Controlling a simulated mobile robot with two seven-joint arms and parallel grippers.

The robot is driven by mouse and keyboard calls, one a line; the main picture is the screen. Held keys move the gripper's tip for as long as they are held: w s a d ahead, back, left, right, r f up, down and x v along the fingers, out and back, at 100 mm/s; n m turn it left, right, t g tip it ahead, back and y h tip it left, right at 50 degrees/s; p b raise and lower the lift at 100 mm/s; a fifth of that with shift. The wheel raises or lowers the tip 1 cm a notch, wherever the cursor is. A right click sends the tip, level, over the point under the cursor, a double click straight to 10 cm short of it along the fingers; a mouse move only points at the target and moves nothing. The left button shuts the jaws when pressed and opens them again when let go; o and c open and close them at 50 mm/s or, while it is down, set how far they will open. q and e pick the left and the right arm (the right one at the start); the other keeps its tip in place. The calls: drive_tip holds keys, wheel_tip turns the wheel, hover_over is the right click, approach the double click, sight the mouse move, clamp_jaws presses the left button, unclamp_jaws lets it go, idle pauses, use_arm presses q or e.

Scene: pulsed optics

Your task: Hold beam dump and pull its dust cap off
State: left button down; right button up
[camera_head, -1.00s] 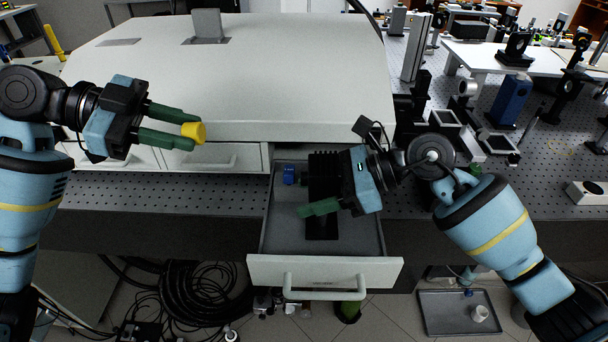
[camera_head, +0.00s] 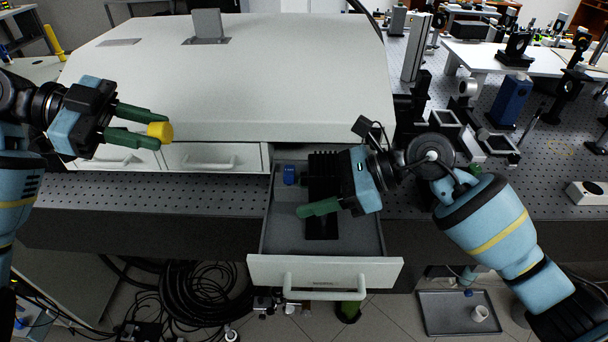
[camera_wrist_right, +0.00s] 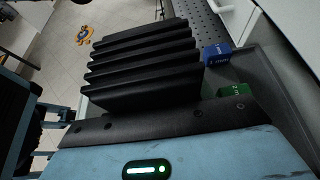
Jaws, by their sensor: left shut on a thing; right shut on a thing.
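The beam dump (camera_head: 322,172) is a black finned block in the open drawer. My right gripper (camera_head: 320,207) is shut on it, with one green finger showing at its left side. Its black fins (camera_wrist_right: 145,65) fill the middle of the right wrist view. My left gripper (camera_head: 150,125) is shut on a yellow cap (camera_head: 160,131), held at its fingertips above the table's left part. The cap is apart from the beam dump. The right gripper's far finger is hidden in the head view.
The open drawer (camera_head: 285,235) holds a small blue item (camera_head: 290,174), also in the right wrist view (camera_wrist_right: 217,54). A large white enclosure (camera_head: 250,80) stands behind. Optics stand on the perforated table at right. A tray (camera_head: 440,318) lies on the floor.

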use_arm(q)
drive_tip(key=shift+r, duration=0.15)
idle(0.3)
use_arm(e)
drive_tip(key=o, duration=1.9)
drive_tip(key=shift+r, duration=0.2)
drive_tip(key=shift+o, duration=0.4)
drive_tip(key=shift+d, duration=0.15)
drive_tip(key=shift+d, duration=1.45)
drive_tip(key=shift+d+b, duration=0.5)
drive_tip(key=shift+d, duration=2.45)
use_arm(q)
drive_tip(key=f, duration=0.2)
drive_tip(key=shift+w+f, duration=0.25)
drive_tip(key=shift+f, duration=0.05)
drive_tip(key=shift+r, duration=0.1)
use_arm(e)
drive_tip(key=shift+w+r, duration=0.1)
